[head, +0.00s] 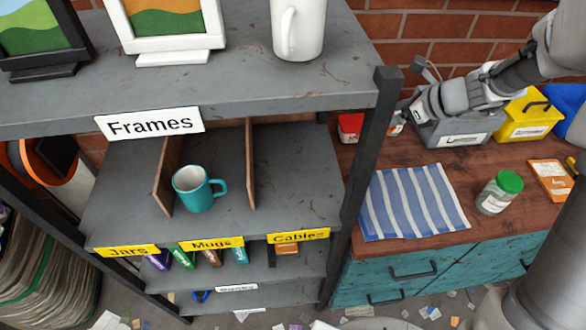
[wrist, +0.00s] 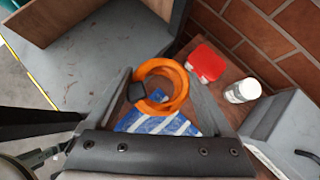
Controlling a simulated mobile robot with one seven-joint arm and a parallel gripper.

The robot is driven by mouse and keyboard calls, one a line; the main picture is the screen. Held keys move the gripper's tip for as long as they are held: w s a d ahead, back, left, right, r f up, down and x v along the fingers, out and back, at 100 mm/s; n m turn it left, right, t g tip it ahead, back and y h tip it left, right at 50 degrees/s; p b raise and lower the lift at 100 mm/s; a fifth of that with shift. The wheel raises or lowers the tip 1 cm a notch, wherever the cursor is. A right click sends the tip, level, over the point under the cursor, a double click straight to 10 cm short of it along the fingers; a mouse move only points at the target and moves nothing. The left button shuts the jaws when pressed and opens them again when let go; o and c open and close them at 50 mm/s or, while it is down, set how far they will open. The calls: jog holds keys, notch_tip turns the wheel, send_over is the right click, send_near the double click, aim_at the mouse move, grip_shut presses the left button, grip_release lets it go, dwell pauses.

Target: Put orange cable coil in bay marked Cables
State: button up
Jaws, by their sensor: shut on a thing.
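The orange cable coil (wrist: 178,78), with a black tie, sits between the fingers of my gripper (wrist: 160,92) in the wrist view. The gripper is shut on it and holds it near the shelf's right side. In the head view my gripper (head: 420,108) is by the shelf's right post, and I cannot make out the coil there. The Cables bay (head: 291,180) is the right compartment of the middle shelf, right of a wooden divider. Its yellow Cables label (head: 298,236) is on the front edge. The visible floor of the bay is bare.
A teal mug (head: 193,189) stands in the Mugs bay. The dark post (head: 363,160) edges the shelf's right side. On the counter are a striped cloth (head: 412,202), a green-lidded jar (head: 499,193), a red box (wrist: 206,62) and grey and yellow bins (head: 527,115).

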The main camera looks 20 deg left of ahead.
jog(key=s+a+f+n+g, duration=0.1)
jog(key=s+a+f+n, duration=0.1)
jog(key=s+a, duration=0.2)
jog(key=s+a+f+n+g, duration=0.1)
jog(key=s+a+f, duration=0.2)
jog(key=s+a, duration=0.1)
jog(key=s+a+f+n+g+b, duration=0.1)
jog(key=s+a+f+n+g, duration=0.1)
jog(key=s+a+f, duration=0.1)
jog(key=shift+s+a+f+n+y, duration=0.15)
jog(key=shift+s+a, duration=0.15)
jog(key=shift+a, duration=0.3)
jog(key=shift+s+a+f+n+y, duration=0.15)
jog(key=shift+s+a, duration=0.15)
jog(key=shift+a, duration=0.3)
jog(key=shift+s+f, duration=0.1)
jog(key=shift+f+b, duration=0.45)
jog(key=shift+f, duration=1.35)
